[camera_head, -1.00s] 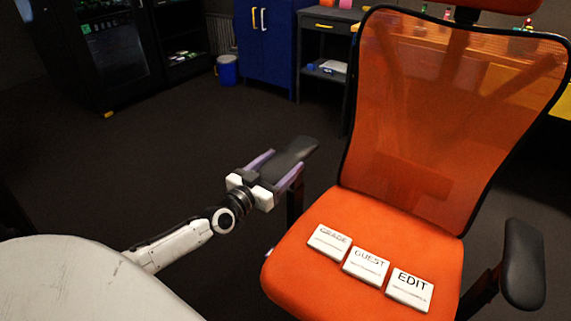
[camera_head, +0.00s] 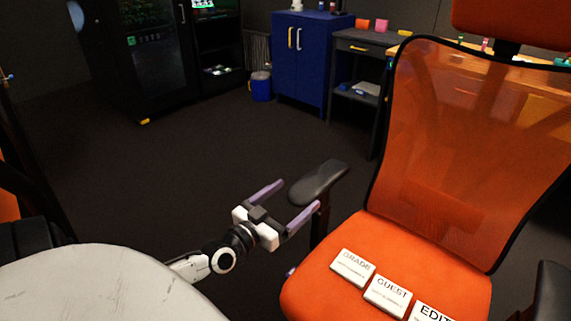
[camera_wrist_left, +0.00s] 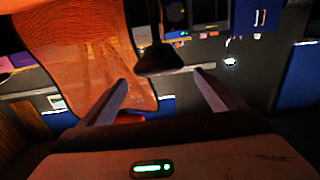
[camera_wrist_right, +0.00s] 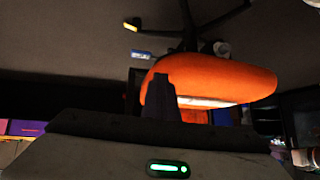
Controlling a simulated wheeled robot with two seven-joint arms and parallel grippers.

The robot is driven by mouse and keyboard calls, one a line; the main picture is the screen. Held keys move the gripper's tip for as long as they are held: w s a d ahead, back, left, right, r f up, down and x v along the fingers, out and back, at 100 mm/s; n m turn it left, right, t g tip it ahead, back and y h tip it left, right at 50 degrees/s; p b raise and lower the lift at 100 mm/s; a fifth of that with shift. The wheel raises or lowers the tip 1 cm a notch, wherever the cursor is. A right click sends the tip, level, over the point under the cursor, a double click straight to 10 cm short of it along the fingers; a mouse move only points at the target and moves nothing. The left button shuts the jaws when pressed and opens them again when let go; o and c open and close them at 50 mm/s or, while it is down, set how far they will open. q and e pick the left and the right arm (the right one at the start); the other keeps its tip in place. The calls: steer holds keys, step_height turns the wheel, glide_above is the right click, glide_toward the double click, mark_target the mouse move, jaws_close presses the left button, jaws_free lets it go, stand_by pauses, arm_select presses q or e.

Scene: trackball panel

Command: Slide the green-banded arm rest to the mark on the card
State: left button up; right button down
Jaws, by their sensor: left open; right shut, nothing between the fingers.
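An office chair has an orange seat (camera_head: 335,290) and a black arm rest (camera_head: 320,182) on its left side in the head view. A second black arm rest (camera_head: 552,295) is cut off at the right edge. No green band shows on either. White cards marked GRADE (camera_head: 353,268), GUEST (camera_head: 387,294) and EDIT (camera_head: 432,314) lie on the seat. My left gripper (camera_head: 296,196) is open and empty, its fingertips just short of the left-hand arm rest. The left wrist view shows that pad (camera_wrist_left: 165,58) beyond the fingers. My right gripper (camera_wrist_right: 162,82) is shut and empty, before the orange seat.
The orange mesh backrest (camera_head: 470,150) rises behind the seat. A blue cabinet (camera_head: 308,60), a blue bin (camera_head: 260,87) and a dark desk (camera_head: 355,80) stand at the back. The floor between is clear.

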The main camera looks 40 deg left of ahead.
arm_select(q)
steer(key=s, duration=0.2)
steer(key=shift+s+d+r, duration=0.1)
steer(key=shift+s, duration=0.3)
stand_by(0.3)
